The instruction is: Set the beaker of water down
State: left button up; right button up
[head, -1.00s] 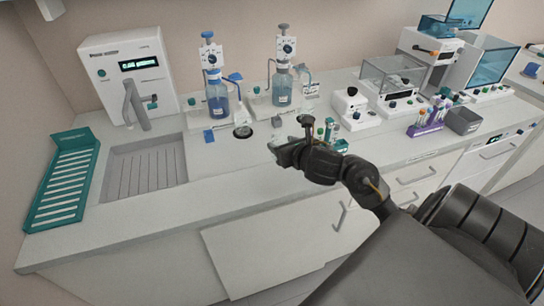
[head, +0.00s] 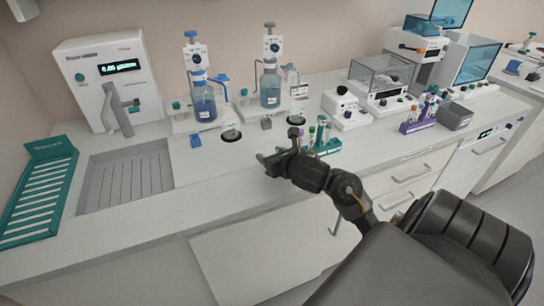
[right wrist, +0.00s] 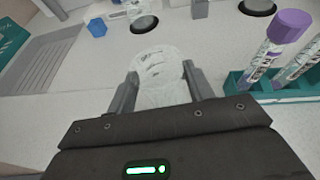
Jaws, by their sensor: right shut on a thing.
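The beaker (right wrist: 160,78) is clear with white markings. In the right wrist view it sits between the two fingers of my right gripper (right wrist: 160,92), which is shut on it. In the head view my right gripper (head: 270,164) is over the front part of the counter, left of the green tube rack. The beaker is hard to make out there, and its water level cannot be told. Whether its base touches the counter is hidden. My left gripper is not in view.
The counter (head: 215,180) is bare left of my right gripper. A green rack (right wrist: 295,88) with purple-capped tubes stands close on the right. Dark round pads (head: 231,135) and dispenser bottles (head: 203,105) are behind. A sink (head: 125,180) lies further left.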

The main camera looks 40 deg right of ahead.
jog(key=shift+f, duration=0.3)
jog(key=o, duration=1)
jog(key=shift+r, duration=0.1)
jog(key=shift+c, duration=0.2)
jog(key=shift+r, duration=0.1)
jog(key=shift+s+r, duration=0.1)
jog(key=shift+r, duration=0.1)
jog(key=p+v, duration=0.1)
jog(key=v, duration=0.4)
jog(key=shift+s+r+p, duration=0.2)
jog(key=shift+s+p, duration=0.1)
jog(key=shift+p, duration=0.1)
jog(key=shift+p+v, duration=3)
jog(key=shift+p, duration=0.5)
